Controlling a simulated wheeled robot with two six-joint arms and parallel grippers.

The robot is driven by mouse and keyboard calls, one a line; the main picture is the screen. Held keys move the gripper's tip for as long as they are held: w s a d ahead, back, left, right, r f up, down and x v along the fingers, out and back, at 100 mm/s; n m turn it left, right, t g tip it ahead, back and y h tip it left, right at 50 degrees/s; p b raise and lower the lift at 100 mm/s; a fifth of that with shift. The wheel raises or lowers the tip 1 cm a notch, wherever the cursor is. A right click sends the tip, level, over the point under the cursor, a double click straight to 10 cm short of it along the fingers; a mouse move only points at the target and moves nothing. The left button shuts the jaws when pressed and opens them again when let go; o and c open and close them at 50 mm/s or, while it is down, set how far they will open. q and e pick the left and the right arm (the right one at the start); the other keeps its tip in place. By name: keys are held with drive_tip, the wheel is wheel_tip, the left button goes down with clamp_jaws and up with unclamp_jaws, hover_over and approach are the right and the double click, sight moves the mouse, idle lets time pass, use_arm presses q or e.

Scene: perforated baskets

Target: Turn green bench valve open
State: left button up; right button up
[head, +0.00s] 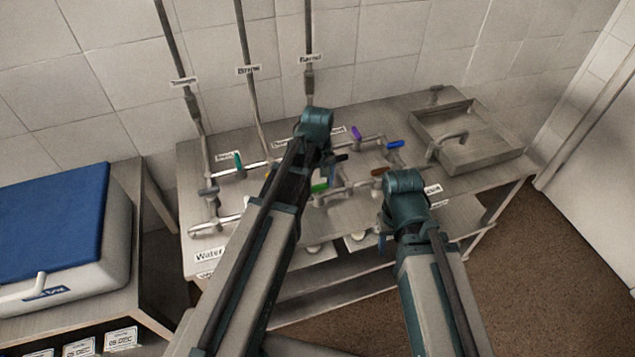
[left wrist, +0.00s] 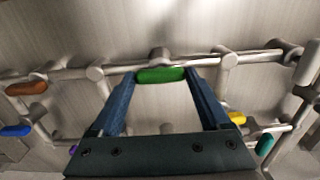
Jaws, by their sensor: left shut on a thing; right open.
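The green valve handle (left wrist: 160,75) sits on a bench pipe between the two fingertips of my left gripper (left wrist: 160,80) in the left wrist view. The fingers are shut on it, one at each end. In the head view the green handle (head: 319,188) shows just below my left gripper (head: 328,176), partly hidden by my left arm. The handle lies roughly along the pipe in the left wrist view. My right gripper (head: 382,242) is mostly hidden under its own wrist, at the bench's front edge, away from the green handle. It is open.
Other handles stand close by: teal (head: 238,160), purple (head: 356,133), blue (head: 394,144) and brown (head: 379,172); a yellow one (left wrist: 236,118) shows in the left wrist view. A sink (head: 475,150) is at the right. A cooler (head: 60,235) stands left of the bench.

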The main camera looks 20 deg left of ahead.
sight(318, 186)
idle(0.5)
use_arm(q)
drive_tip(key=o, duration=1.2)
drive_tip(key=shift+r, duration=0.1)
wheel_tip(318, 186, up, 14)
drive_tip(key=p, duration=1.4)
drive_tip(key=shift+f, duration=0.2)
